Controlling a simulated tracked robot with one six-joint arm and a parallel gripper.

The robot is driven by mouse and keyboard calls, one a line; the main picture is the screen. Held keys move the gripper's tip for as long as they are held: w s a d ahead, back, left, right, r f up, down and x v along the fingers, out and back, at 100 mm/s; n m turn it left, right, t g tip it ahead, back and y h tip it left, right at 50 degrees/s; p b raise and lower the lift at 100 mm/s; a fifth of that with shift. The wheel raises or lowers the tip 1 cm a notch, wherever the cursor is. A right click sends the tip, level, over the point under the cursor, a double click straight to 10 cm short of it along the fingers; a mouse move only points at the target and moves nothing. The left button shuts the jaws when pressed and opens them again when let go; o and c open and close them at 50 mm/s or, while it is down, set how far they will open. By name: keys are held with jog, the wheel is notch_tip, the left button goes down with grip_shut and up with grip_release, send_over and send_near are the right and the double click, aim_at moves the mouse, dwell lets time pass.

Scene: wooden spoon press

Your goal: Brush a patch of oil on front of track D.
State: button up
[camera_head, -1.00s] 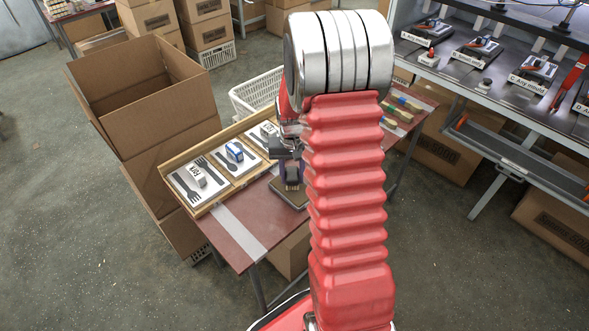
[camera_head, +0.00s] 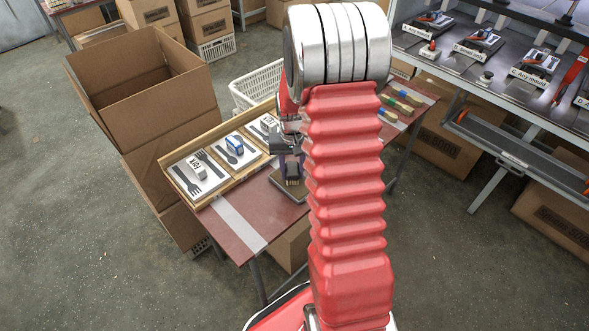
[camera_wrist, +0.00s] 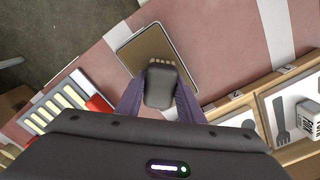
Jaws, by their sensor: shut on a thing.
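My gripper (camera_wrist: 159,98) is shut on a dark block-shaped brush (camera_wrist: 160,86) with a row of pale bristle tips at its far end. In the wrist view the brush is over the near edge of a shallow tray (camera_wrist: 137,38) with a flat brown surface; I cannot tell whether they touch. In the head view my gripper (camera_head: 290,160) and the tray (camera_head: 295,193) are at the table's middle, partly behind my red arm. The rack on the right carries tracks; a label D (camera_head: 581,101) is cut off at the right edge. Track D's front is mostly out of view.
The red-brown table (camera_head: 235,237) carries a wooden frame (camera_head: 168,158) with white fork and spoon plates. Coloured pieces (camera_head: 402,98) lie at its far right. A tall open carton (camera_head: 150,105) stands left.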

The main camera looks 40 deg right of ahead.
aim_at(292, 168)
jog(key=shift+f, duration=0.55)
dwell(1.7)
jog(key=shift+r, duration=0.15)
jog(key=shift+r, duration=3.45)
jog(key=shift+s, duration=0.1)
jog(key=shift+r, duration=0.15)
jog(key=w+a+r+n, duration=0.2)
jog(key=w+a+n, duration=0.1)
jog(key=a, duration=0.8)
jog(key=w+a+r+n, duration=0.2)
jog(key=w+a, duration=0.3)
jog(key=a, duration=0.6)
jog(key=shift+w+a+n, duration=0.15)
jog(key=shift+a+n, duration=0.2)
jog(key=shift+n, duration=0.45)
